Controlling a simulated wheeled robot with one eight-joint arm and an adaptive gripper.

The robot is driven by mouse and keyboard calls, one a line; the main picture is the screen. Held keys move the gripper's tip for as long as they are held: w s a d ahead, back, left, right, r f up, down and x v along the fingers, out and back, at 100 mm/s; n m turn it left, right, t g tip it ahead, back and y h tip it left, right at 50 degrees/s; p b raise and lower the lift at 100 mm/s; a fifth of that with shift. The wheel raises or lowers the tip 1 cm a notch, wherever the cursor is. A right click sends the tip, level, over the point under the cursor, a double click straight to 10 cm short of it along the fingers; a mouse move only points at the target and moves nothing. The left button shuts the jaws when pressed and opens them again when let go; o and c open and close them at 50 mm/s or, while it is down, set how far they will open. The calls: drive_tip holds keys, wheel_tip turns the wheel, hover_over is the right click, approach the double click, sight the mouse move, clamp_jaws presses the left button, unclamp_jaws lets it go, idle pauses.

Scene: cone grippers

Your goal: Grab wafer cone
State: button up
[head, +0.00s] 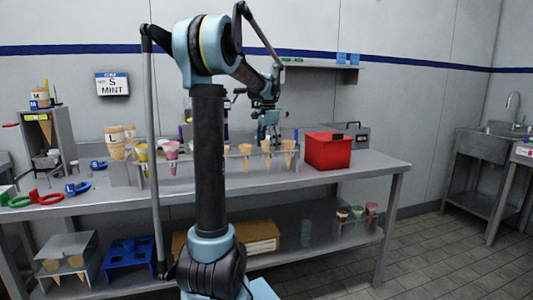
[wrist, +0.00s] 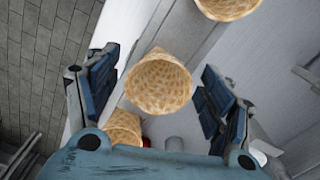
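Several tan wafer cones stand upright in a row in a metal rack on the steel table. In the head view they include a left cone (head: 245,156), a middle cone (head: 267,155) and a right cone (head: 289,152). My gripper (head: 268,122) is above this row. In the wrist view my gripper (wrist: 161,75) is open, with its blue-padded fingers on either side of one wafer cone (wrist: 158,84). Gaps show between the cone and both pads. A second cone (wrist: 228,6) is at the top edge, and another (wrist: 122,130) is partly hidden near the palm.
A red box (head: 328,152) stands right of the cones, with a grey case (head: 352,134) behind it. A wall shelf (head: 310,66) is above and behind my gripper. The table's right end (head: 385,164) is clear.

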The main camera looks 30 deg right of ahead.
drive_tip(key=c, duration=0.7)
drive_tip(key=shift+c, duration=0.2)
